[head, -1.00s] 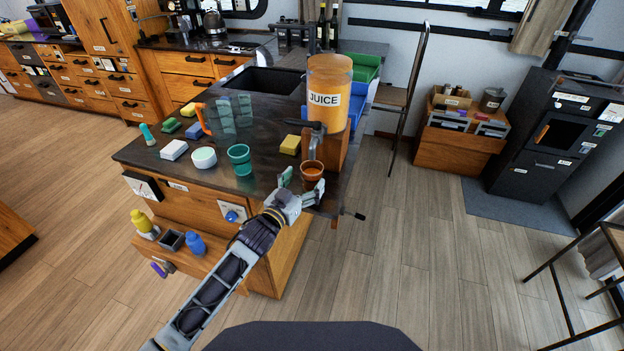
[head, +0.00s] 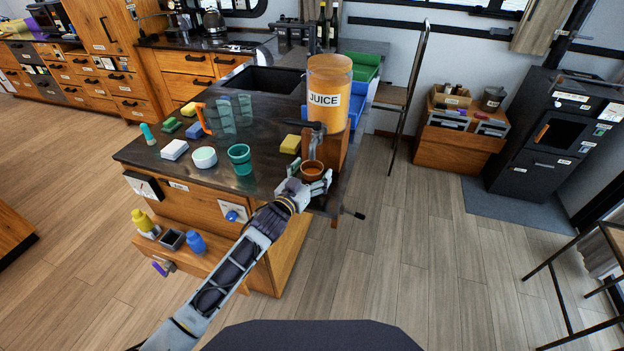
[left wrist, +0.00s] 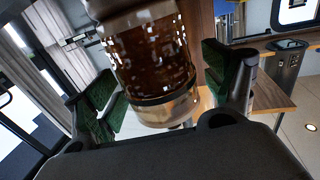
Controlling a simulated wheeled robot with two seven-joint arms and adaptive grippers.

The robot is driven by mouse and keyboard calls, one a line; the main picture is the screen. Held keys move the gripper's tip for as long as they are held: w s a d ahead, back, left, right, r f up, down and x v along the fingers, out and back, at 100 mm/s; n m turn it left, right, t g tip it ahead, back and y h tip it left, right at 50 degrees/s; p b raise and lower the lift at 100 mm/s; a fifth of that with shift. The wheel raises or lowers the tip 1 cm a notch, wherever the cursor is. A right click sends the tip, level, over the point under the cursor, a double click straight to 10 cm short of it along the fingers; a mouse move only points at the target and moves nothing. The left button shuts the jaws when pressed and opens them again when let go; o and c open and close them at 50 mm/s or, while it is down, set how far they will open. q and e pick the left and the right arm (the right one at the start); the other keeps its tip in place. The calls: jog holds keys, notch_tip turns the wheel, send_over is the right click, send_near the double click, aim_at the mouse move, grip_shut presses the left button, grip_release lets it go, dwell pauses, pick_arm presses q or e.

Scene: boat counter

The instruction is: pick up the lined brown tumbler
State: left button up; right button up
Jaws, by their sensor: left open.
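The brown tumbler (head: 312,171) stands on the counter corner, below the tap of the juice dispenser. In the left wrist view the tumbler (left wrist: 150,58) is large and close, brown with a dark band near one end and a pale end. My left gripper (head: 310,184) is open around the tumbler. In the left wrist view its green-padded fingers (left wrist: 160,85) stand on either side of the tumbler, with a visible gap on at least the left. The gripper hides the tumbler's lower part in the head view. My right gripper is not in view.
The juice dispenser (head: 328,95) on its wooden stand (head: 333,148) is just behind the tumbler. A teal cup (head: 240,158), a pale bowl (head: 204,157) and several sponges lie to the left on the dark counter. Open floor lies right of the counter.

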pick_arm(q)
jog(key=shift+c, duration=0.4)
jog(key=c, duration=1.4)
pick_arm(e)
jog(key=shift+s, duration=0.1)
pick_arm(q)
jog(key=shift+r, duration=0.2)
jog(key=shift+r, duration=0.5)
jog(key=shift+s, duration=0.1)
jog(key=b+v, duration=0.1)
jog(key=v, duration=1.6)
jog(key=shift+s+a+r, duration=0.15)
jog(key=shift+s+a, duration=0.1)
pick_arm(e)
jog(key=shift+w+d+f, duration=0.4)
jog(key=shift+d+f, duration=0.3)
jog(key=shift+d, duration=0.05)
